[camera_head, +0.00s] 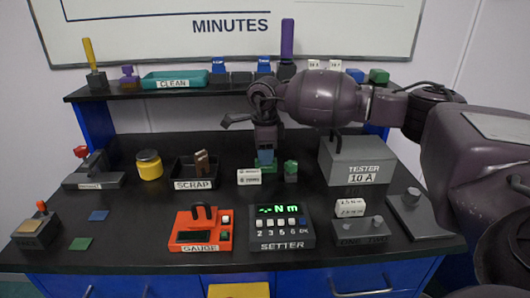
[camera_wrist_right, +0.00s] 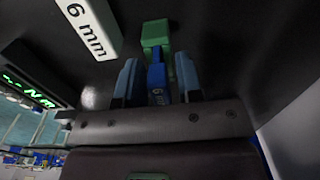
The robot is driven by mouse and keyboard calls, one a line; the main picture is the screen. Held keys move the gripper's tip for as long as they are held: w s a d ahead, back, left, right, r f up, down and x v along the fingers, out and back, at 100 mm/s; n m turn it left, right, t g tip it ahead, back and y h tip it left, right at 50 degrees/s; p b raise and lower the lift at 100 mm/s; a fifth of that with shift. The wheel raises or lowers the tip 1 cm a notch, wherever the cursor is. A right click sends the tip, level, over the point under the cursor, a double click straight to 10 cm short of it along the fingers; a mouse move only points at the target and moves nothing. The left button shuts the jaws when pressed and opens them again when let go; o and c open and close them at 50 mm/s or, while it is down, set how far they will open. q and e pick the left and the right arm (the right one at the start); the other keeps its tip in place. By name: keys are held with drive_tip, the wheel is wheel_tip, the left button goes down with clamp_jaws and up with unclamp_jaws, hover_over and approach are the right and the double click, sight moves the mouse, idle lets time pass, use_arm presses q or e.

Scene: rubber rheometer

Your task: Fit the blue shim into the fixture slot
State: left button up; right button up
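My right gripper (camera_head: 265,160) points down over the middle of the bench. In the right wrist view its two fingers (camera_wrist_right: 157,82) are apart, with a narrow blue piece (camera_wrist_right: 157,82) marked 6 between them and slim dark gaps on both sides. A green block (camera_wrist_right: 155,35) stands just beyond it; it also shows in the head view (camera_head: 291,169). A flat blue plate (camera_head: 98,215), possibly the blue shim, lies on the bench at the left. A block with a tan top and red-tipped lever (camera_head: 38,230) stands at the front left; I cannot tell which thing has the slot. My left gripper is not in view.
A white label block (camera_head: 249,177), reading 6 mm in the wrist view (camera_wrist_right: 88,25), stands left of the gripper. The scrap tray (camera_head: 195,184), orange gauge (camera_head: 203,230), setter (camera_head: 281,228) and tester (camera_head: 357,160) surround it. A green plate (camera_head: 80,243) lies front left.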

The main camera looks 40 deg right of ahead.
drive_tip(key=shift+o, duration=0.8)
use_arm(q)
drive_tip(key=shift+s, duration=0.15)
use_arm(e)
wheel_tip(320, 180, up, 10)
drive_tip(key=shift+f, duration=0.15)
drive_tip(key=shift+r, duration=0.55)
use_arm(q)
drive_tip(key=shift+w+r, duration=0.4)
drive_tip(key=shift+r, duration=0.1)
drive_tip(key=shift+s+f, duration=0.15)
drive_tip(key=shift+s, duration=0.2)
